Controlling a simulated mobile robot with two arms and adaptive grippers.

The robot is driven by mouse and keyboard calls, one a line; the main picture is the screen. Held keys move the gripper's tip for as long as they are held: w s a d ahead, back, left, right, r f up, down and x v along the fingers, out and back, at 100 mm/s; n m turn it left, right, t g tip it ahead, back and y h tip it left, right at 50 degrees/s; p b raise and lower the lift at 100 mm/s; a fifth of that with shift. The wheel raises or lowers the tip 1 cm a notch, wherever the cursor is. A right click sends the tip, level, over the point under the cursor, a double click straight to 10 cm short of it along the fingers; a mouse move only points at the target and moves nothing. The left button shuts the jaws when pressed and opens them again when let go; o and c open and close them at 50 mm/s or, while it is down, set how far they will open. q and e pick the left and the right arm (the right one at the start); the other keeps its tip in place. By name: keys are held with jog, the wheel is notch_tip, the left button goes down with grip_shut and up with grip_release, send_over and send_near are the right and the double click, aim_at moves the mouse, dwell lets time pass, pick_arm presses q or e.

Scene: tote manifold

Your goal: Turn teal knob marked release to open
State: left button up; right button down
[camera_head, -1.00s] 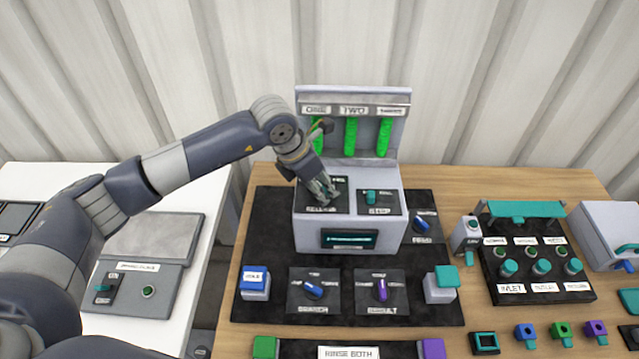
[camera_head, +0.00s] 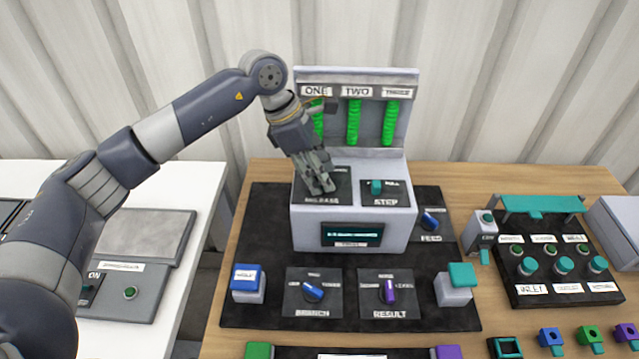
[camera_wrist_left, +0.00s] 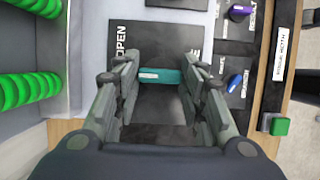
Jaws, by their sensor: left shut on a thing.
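The teal release knob (camera_wrist_left: 162,76) shows in the left wrist view between the fingers of my left gripper (camera_wrist_left: 160,88), on a dark plate. It lies crosswise from one finger to the other, with a pale mark on its left part. The word OPEN (camera_wrist_left: 120,40) is printed on the plate to its left. In the head view my left gripper (camera_head: 322,188) points down onto the RELEASE plate (camera_head: 340,190) on top of the grey machine (camera_head: 304,230); its fingers hide the knob there. The gripper is shut on the knob. My right gripper is not in view.
A teal STEP knob (camera_head: 376,187) stands close to the right of the gripper. Behind it rises a panel with green coils (camera_head: 353,122). A dark display (camera_head: 352,234) is on the machine's front. The BRANCH knob (camera_head: 314,291) and RESULT knob (camera_head: 389,291) are in front.

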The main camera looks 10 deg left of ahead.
pick_arm(q)
jog(key=m+b, duration=0.1)
jog(key=m+g+b, duration=0.1)
jog(key=m, duration=0.1)
jog(key=shift+w+m+b, duration=0.2)
jog(key=shift+m+b, duration=0.1)
jog(key=shift+m+g+b, duration=0.75)
jog(key=shift+m+g, duration=0.15)
jog(key=shift+m, duration=0.8)
jog(key=shift+r, duration=0.1)
jog(key=o, duration=1.1)
jog(key=shift+c, duration=0.2)
jog(key=v, duration=1.2)
jog(key=shift+w+d, duration=0.1)
jog(key=shift+d, duration=0.05)
